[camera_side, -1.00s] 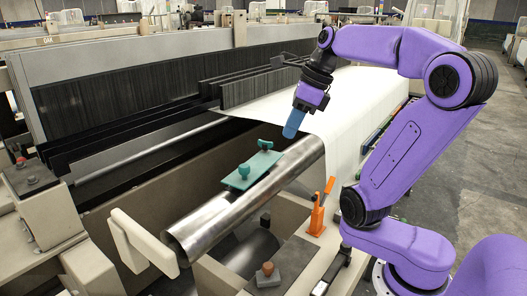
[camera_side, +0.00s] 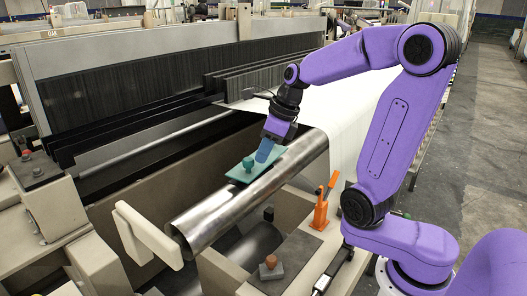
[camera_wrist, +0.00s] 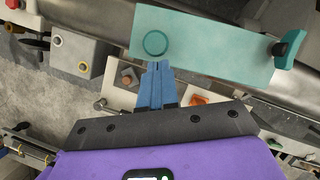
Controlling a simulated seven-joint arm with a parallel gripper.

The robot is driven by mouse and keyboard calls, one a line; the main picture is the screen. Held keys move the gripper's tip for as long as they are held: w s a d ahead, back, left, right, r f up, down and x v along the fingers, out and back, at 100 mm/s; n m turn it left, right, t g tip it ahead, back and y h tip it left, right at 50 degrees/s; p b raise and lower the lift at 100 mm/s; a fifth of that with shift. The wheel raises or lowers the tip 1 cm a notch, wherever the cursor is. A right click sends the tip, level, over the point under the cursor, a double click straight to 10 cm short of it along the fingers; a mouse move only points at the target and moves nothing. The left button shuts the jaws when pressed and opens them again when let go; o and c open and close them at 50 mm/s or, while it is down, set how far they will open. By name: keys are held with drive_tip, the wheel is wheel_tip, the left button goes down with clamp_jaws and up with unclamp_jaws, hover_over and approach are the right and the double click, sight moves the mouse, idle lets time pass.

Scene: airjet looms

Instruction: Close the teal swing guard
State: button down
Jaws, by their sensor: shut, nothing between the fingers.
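My gripper (camera_side: 259,160) has blue fingers, shut and empty, pointing down at the plate. In the wrist view the fingertips (camera_wrist: 157,64) are just below the disc; contact cannot be told. The fingers hide the plate's far part in the side view.
The steel roller (camera_side: 225,205) runs diagonally past the guard, with white cloth (camera_side: 345,125) behind. An orange lever (camera_side: 322,210) stands to the right. A beige end arm (camera_side: 148,235) stands at the roller's left end. Dark reed bars lie behind.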

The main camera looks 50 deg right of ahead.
drive_tip(key=shift+w+a, duration=0.1)
drive_tip(key=shift+w, duration=0.05)
drive_tip(key=shift+w+a, duration=0.25)
drive_tip(key=shift+w, duration=0.2)
drive_tip(key=shift+w+a, duration=0.2)
drive_tip(key=shift+w, duration=0.25)
drive_tip(key=shift+s, duration=0.15)
